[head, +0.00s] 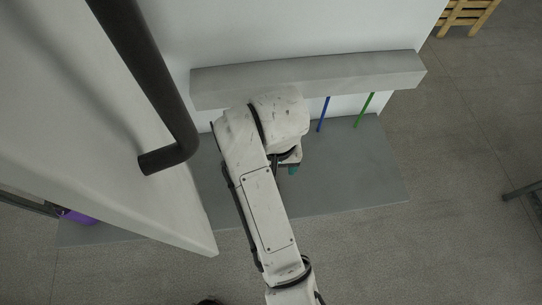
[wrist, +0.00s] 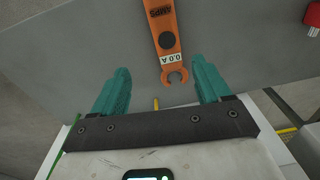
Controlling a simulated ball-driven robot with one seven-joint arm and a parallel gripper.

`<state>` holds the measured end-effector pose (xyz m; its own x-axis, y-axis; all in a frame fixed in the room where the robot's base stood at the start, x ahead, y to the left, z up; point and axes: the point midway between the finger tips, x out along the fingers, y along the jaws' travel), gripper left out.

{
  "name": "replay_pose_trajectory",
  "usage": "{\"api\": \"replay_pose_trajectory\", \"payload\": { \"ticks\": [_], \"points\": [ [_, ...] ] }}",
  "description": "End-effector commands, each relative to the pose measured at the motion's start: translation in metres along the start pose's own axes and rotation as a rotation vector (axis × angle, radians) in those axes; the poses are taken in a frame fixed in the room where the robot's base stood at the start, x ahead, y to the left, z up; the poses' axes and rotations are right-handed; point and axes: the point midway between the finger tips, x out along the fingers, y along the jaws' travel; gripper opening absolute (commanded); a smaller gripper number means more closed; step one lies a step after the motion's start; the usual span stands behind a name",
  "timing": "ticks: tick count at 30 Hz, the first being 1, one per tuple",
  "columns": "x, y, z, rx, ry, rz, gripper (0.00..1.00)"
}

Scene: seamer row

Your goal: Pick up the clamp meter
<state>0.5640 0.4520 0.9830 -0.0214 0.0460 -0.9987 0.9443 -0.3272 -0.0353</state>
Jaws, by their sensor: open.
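The orange clamp meter (wrist: 164,22) lies on a grey surface at the top middle of the wrist view. It bears the word AMPS, a dark round knob and a white label reading 0.0 A. Its open hooked jaw points down toward my gripper, and its far end is cut off by the frame. My gripper (wrist: 160,65) is open, with its two teal fingers apart on either side of the line of the meter. No contact shows. In the head view my gripper (head: 292,169) is mostly hidden by my arm, and I cannot see the meter there.
A grey shelf (head: 350,185) runs along the white wall under a grey ledge (head: 320,75). A blue rod (head: 323,114) and a green rod (head: 364,110) stand between them. A thick dark bar (head: 150,75) and white panel are left. A red object (wrist: 313,14) sits at upper right.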

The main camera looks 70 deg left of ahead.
Motion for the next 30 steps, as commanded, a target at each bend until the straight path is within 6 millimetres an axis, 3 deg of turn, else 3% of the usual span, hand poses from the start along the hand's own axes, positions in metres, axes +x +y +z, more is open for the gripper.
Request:
{"api": "replay_pose_trajectory", "payload": {
  "ticks": [3, 8, 18, 25, 30],
  "points": [
    [-0.002, -0.015, -0.007, -0.046, -0.033, 0.031, 0.77],
    [0.007, -0.018, -0.007, -0.055, -0.041, 0.036, 0.77],
    [0.049, -0.016, -0.006, -0.054, -0.039, 0.034, 0.77],
    [0.061, -0.014, -0.004, -0.052, -0.041, 0.034, 0.77],
    [0.085, -0.012, -0.002, -0.051, -0.042, 0.035, 0.77]
  ]
}}
